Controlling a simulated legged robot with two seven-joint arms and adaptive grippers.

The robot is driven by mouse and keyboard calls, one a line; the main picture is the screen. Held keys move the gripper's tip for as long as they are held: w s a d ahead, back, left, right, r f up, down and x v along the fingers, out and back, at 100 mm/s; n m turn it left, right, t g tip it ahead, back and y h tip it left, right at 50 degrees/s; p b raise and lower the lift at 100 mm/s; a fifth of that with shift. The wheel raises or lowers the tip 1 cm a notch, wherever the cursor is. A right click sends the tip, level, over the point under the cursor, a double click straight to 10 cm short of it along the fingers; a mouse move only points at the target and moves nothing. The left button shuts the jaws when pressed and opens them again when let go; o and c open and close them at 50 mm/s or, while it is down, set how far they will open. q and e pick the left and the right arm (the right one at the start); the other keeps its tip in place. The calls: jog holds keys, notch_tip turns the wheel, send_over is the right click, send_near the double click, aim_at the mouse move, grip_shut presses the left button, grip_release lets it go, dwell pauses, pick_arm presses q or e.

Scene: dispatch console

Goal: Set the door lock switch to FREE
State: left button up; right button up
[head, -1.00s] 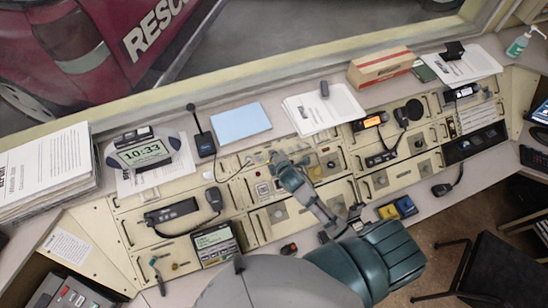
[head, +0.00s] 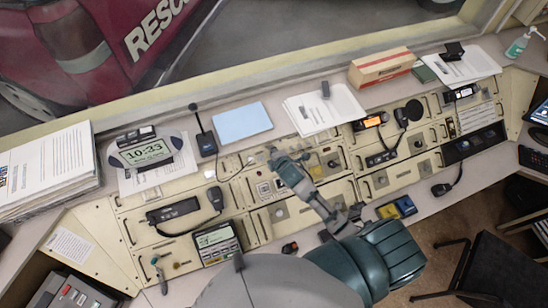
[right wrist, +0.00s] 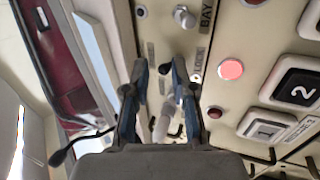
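My right gripper (head: 277,156) is over the middle panel of the console, with its arm reaching up from the bottom of the head view. In the right wrist view its two blue-edged fingers (right wrist: 159,68) are apart. A small label (right wrist: 200,62), perhaps reading LOCK, lies right of the fingers. I cannot read the door lock switch's position or any FREE mark. My left gripper is not in view.
Near the fingers are a silver toggle (right wrist: 184,17) by a BAY label, a lit red button (right wrist: 231,69) and numbered buttons (right wrist: 297,88). A radio microphone (head: 215,198), a clock (head: 147,152), a blue pad (head: 241,122) and a cardboard box (head: 381,67) stand around the console.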

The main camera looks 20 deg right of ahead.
jog(key=shift+s+r, duration=0.7)
jog(key=shift+r, duration=0.35)
jog(key=shift+s+r, duration=0.7)
jog(key=shift+r, duration=0.35)
jog(key=shift+a, duration=0.1)
